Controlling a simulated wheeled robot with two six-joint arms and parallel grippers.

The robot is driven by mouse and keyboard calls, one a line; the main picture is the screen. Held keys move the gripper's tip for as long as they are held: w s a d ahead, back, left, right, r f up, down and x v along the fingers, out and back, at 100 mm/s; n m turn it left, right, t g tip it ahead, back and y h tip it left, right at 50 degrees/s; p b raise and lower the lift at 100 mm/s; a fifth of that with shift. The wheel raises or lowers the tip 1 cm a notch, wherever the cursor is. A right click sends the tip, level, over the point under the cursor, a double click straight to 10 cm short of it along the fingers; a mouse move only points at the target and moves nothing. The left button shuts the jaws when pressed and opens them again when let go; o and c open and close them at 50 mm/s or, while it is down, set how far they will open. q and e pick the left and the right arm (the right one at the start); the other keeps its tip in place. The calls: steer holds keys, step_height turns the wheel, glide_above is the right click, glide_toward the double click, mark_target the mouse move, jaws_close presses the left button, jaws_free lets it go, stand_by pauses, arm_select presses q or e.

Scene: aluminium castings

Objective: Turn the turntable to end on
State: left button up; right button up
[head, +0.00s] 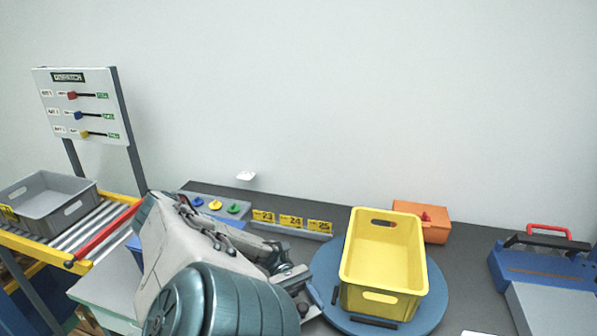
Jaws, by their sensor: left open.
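The turntable (434,305) is a round blue disc on the dark bench. A yellow crate (410,262) stands upright on it, with a short end towards me and its long sides running away from me, slightly skewed. Dark stops show on the disc along the crate's near and left sides. The crate looks empty. My left gripper (309,291) is open at the left edge of the turntable, close to the crate's near left corner. I cannot tell whether it touches the disc. My left arm hides part of the bench. My right gripper is not in view.
An orange box (436,226) stands behind the crate. Yellow number tags (291,221) and coloured knobs (215,205) line the back left. A blue fixture with a red handle (548,230) stands at right. A grey crate (52,205) sits on the roller conveyor (100,226) at left, below a dispatch board (84,104).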

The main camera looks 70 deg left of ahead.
arm_select(q)
steer(key=s+d, duration=0.3)
steer(key=d, duration=0.4)
steer(key=s+d+r+p, duration=0.1)
steer(key=s+d, duration=0.3)
steer(key=d, duration=0.3)
steer(key=shift+r+p, duration=0.15)
steer(key=shift+p, duration=0.15)
